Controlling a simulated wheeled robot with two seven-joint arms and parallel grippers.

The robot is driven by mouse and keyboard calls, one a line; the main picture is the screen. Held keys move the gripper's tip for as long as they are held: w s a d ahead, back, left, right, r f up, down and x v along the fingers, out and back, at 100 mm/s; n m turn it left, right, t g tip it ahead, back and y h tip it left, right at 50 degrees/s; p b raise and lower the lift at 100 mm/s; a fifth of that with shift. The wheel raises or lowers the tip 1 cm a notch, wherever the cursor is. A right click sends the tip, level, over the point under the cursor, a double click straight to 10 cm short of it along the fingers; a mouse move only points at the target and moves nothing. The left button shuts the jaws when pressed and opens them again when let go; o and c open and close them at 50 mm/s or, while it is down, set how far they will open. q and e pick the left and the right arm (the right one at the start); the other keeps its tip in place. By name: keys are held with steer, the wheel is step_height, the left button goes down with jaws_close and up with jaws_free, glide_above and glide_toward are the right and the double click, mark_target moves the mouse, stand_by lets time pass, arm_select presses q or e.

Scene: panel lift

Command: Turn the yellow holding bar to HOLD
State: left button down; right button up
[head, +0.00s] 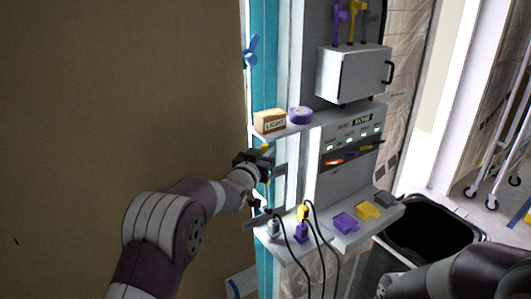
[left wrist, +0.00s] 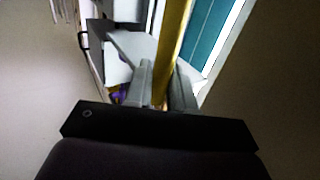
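The yellow holding bar (left wrist: 176,40) runs up between the fingers of my left gripper (left wrist: 164,85) in the left wrist view. The fingers sit close on both sides of it and look shut on it. In the head view, my left gripper (head: 272,178) is at the left edge of the grey panel, beside the teal strip. Only short yellow pieces of the bar (head: 266,149) show there; the gripper covers the rest. I cannot read a HOLD mark or the bar's exact angle. My right arm shows at the lower right, but its gripper is not visible.
The panel's upper shelf carries a box marked LIGHT (head: 270,121) and a purple tape roll (head: 300,115). Below are dark cables with plugs, a purple block (head: 345,222) and a yellow block (head: 368,210). A black bin (head: 435,228) stands at right; a brown wall is at left.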

arm_select(q)
steer(key=s+a+f+n+t+b, duration=0.4)
steer(key=a+b, duration=0.6)
steer(key=b, duration=1.3)
steer(key=shift+s+f+n+t+b, duration=0.4)
steer(key=shift+s+n+t, duration=0.5)
steer(key=shift+s, duration=0.7)
steer(key=c, duration=1.1)
jaws_free()
steer(key=shift+d+r, duration=0.1)
